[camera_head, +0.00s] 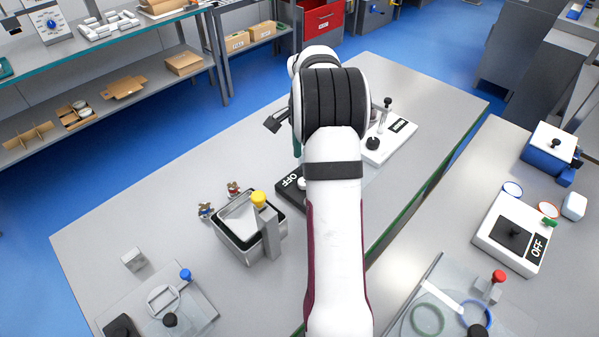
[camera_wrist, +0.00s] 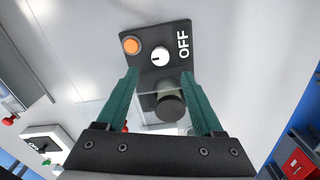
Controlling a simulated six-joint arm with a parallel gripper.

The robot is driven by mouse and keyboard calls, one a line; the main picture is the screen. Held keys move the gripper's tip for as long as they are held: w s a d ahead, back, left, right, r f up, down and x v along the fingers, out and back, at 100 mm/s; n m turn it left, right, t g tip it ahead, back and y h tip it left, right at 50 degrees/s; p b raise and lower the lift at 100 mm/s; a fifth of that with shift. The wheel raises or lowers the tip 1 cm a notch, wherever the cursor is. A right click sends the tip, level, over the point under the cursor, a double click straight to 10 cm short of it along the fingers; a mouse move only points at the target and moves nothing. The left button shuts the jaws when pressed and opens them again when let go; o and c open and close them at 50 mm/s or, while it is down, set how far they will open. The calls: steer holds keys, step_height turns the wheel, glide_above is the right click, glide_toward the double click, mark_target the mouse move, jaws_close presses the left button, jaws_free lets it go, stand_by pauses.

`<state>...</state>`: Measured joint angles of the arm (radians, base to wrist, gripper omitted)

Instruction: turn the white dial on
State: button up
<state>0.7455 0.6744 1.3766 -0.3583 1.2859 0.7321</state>
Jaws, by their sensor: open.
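The white dial (camera_wrist: 160,56) sits on a black plate (camera_wrist: 152,37) beside an orange button (camera_wrist: 131,45). The plate is labelled OFF. A small dark mark shows on the dial's face. My gripper (camera_wrist: 159,76) is open, with two green fingers pointing towards the dial, one to either side of it in the wrist view. Nothing is between the fingertips, and whether they touch the dial cannot be told. In the head view the dial (camera_head: 302,184) is partly hidden by my arm, and the black plate (camera_head: 290,193) shows beside it. Most of my gripper is hidden there.
A grey tub (camera_head: 241,228) with a yellow-topped post stands left of the plate. A white unit with a black knob (camera_head: 373,143) stands behind my arm. Another OFF panel (camera_head: 512,232) is on the right bench. The bench's left middle is clear.

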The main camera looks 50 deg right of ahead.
step_height(320, 180, down, 7)
steer(key=shift+f, duration=0.2)
jaws_close()
stand_by(0.3)
